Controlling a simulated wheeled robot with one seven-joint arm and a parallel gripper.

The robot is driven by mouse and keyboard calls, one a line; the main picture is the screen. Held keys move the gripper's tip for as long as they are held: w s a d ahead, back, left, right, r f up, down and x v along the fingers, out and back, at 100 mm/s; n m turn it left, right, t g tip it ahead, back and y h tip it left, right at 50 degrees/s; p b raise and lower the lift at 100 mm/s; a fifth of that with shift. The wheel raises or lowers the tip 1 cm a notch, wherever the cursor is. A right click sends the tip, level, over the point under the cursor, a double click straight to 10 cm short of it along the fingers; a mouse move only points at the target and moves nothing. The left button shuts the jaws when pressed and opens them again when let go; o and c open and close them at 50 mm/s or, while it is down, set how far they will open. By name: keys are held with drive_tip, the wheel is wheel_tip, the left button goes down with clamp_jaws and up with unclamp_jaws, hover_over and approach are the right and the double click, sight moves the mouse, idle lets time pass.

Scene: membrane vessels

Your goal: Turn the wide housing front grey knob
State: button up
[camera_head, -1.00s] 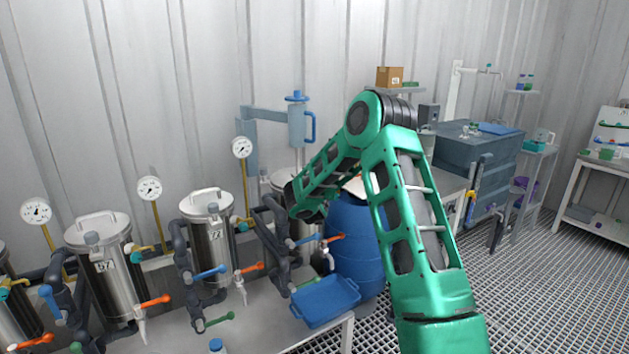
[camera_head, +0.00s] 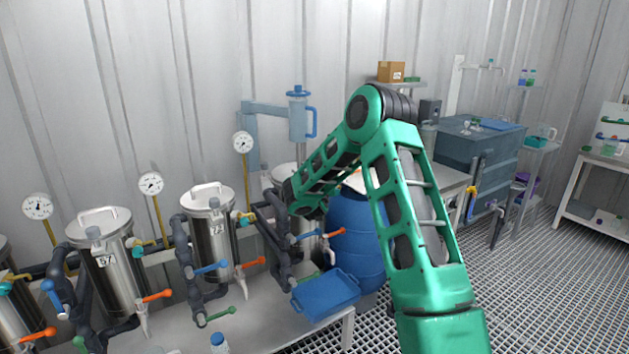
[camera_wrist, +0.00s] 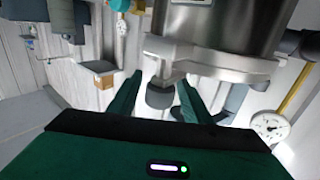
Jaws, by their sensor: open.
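A dark grey knob (camera_wrist: 160,95) juts from the clamp collar of a broad steel housing (camera_wrist: 228,28) in the wrist view. My gripper (camera_wrist: 159,82) is open, with one green finger on each side of the knob. The left finger shows a gap to the knob; the right one is closer, and I cannot tell whether it touches. In the head view my forearm covers most of a steel vessel (camera_head: 284,178) at the right end of the row, and my gripper and the knob are hidden there.
Steel vessels (camera_head: 212,235) with dark pipes and coloured valve handles line the bench on the left. A blue barrel (camera_head: 352,240) and a blue tray (camera_head: 325,294) are close to my arm. A gauge (camera_wrist: 270,126) is at the wrist view's lower right.

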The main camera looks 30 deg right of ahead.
drive_tip(key=v, duration=1)
idle(1.1)
